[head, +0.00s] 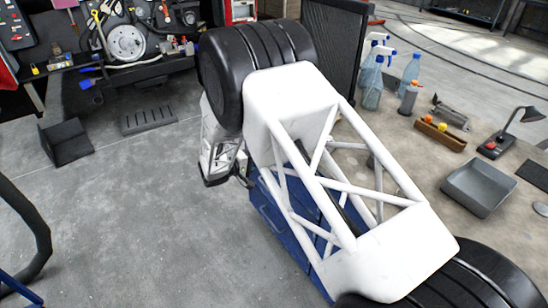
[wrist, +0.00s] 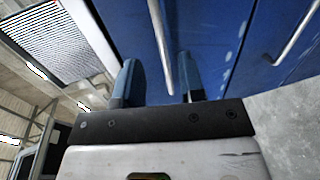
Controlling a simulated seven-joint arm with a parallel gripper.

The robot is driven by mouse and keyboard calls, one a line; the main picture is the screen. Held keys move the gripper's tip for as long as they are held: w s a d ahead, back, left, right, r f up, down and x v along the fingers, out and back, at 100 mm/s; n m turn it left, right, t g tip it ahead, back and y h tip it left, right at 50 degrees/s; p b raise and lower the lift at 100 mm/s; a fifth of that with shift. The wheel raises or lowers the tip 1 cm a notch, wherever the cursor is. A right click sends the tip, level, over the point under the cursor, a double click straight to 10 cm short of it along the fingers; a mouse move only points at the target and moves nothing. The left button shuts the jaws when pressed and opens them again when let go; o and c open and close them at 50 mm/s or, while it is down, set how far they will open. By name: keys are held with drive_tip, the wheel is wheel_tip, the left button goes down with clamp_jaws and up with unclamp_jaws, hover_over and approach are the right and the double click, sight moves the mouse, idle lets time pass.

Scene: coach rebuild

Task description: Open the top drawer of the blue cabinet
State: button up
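The blue cabinet (head: 268,208) stands below the workbench's left edge, largely hidden behind my white arm in the head view. In the wrist view, the blue front of its upper drawer (wrist: 215,35) fills the middle, and the drawer looks shut. Its pale bar handle (wrist: 160,40) runs between the two fingers of my gripper (wrist: 159,82). The fingers are apart, one on each side of the bar, with visible gaps; whether the bar lies at fingertip depth is hard to tell. A second drawer handle (wrist: 296,34) lies to the right. In the head view, the fingers are hidden.
The workbench top (head: 420,190) holds spray bottles (head: 375,75), a grey tray (head: 480,187), a small wooden tray (head: 440,136) and a lamp (head: 512,130). The floor left of the cabinet is clear.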

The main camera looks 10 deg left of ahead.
drive_tip(key=shift+x, duration=3.9)
clamp_jaws()
